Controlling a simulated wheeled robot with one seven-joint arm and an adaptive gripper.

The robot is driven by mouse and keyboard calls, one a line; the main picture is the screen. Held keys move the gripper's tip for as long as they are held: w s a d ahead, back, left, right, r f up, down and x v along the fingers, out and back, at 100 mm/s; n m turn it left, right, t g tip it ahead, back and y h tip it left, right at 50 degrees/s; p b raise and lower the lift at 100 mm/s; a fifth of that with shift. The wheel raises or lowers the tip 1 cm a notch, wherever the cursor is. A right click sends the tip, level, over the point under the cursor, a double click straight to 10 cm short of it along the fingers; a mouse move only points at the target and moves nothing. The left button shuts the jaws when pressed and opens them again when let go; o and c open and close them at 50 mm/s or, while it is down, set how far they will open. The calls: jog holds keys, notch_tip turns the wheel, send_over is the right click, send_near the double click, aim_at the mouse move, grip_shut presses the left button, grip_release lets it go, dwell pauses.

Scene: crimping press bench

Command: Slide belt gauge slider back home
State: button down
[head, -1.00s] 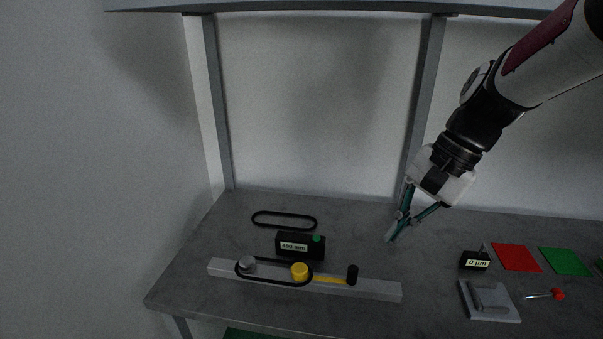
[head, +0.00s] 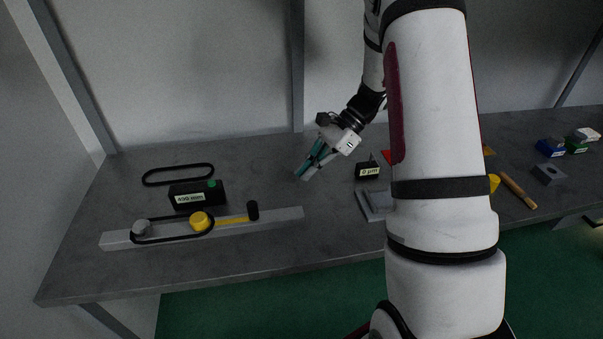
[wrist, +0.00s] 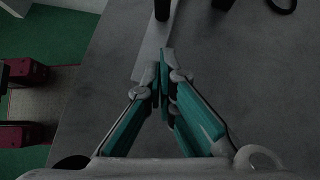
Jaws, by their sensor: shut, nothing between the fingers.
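The belt gauge is a pale rail (head: 265,220) on the left part of the bench in the head view. It carries a grey pulley (head: 141,228) at its left and a yellow slider pulley (head: 200,221), with a black belt (head: 170,238) looped around both. A yellow strip runs from the slider to a black upright knob (head: 252,210). My gripper (head: 303,175) is shut and empty, behind the rail's right end and apart from the knob. In the wrist view my fingertips (wrist: 165,75) meet near the rail (wrist: 153,45), with the knob (wrist: 162,8) at the top edge.
A black readout box (head: 197,195) with a green button stands behind the rail. A loose black belt (head: 178,174) lies behind that. A small black gauge (head: 367,170) and a grey block (head: 374,205) sit to the right. My arm covers part of the bench.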

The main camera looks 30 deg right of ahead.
jog(key=p+x, duration=0.1)
jog(key=x, duration=0.7)
jog(key=shift+s+a+r, duration=0.1)
jog(key=shift+a, duration=0.05)
jog(key=shift+a+r+p, duration=0.1)
jog(key=shift+a+p, duration=0.55)
jog(key=shift+a, duration=0.55)
jog(key=shift+w+a, duration=0.2)
jog(key=shift+a, duration=0.4)
jog(key=a, duration=0.2)
jog(key=w+a, duration=0.1)
jog(key=a, duration=0.1)
jog(key=w+a+b, duration=0.1)
jog(key=a, duration=0.1)
jog(key=shift+a, duration=0.3)
